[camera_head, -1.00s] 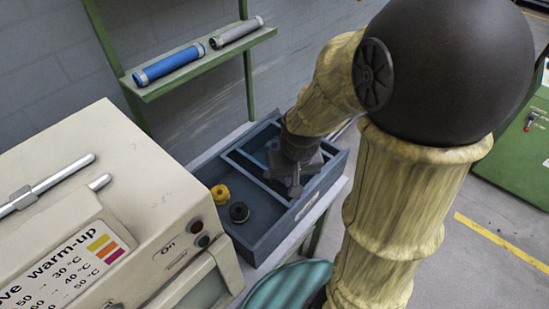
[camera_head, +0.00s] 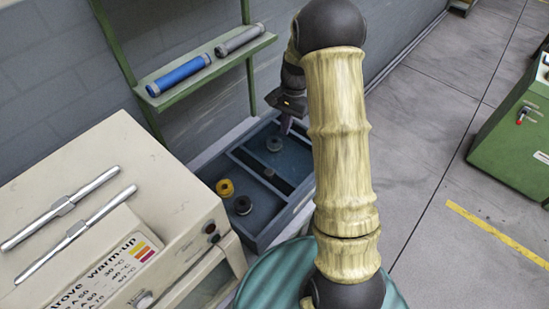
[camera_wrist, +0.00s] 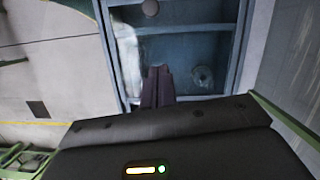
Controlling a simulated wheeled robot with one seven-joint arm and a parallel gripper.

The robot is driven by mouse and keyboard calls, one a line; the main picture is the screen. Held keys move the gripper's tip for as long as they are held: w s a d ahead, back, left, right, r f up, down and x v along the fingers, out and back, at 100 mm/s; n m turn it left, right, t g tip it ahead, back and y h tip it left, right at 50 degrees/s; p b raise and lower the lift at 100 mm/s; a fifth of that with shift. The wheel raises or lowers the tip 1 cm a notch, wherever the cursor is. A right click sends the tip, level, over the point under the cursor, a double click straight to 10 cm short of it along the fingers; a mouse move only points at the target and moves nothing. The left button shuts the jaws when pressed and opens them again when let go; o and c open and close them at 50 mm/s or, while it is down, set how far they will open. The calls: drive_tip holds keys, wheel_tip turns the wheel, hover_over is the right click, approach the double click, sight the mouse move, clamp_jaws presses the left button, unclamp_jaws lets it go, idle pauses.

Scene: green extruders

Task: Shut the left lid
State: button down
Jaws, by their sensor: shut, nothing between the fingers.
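My gripper (camera_head: 286,125) is over the far part of the blue tray, with its fingers pointing down. In the wrist view its two dark fingers (camera_wrist: 157,86) are together with nothing between them. A cream cabinet (camera_head: 130,165) with a warm-up label stands at the left of the head view, well apart from my gripper. Two silver bars (camera_head: 62,207) (camera_head: 76,235) lie along its top and look like handles. No raised lid shows, and I cannot tell which part is the left lid.
The blue tray (camera_head: 262,238) holds a yellow spool (camera_head: 225,187), a black spool (camera_head: 243,205) and a grey spool (camera_head: 274,144). A green shelf (camera_head: 215,66) with a blue roller (camera_head: 178,76) and a grey roller (camera_head: 239,40) is behind. A green machine (camera_head: 500,130) stands right.

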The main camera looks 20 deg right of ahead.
drive_tip(key=p, duration=0.3)
approach(275, 170)
drive_tip(key=f, duration=0.1)
drive_tip(key=w+d+f, duration=0.1)
drive_tip(key=shift+d+f, duration=0.1)
drive_tip(key=shift+f, duration=0.3)
drive_tip(key=s+a+p, duration=0.2)
drive_tip(key=a, duration=0.1)
drive_tip(key=shift+s+f+p, duration=0.3)
drive_tip(key=shift+f+p, duration=0.05)
drive_tip(key=shift+f, duration=0.25)
drive_tip(key=shift+s, duration=0.1)
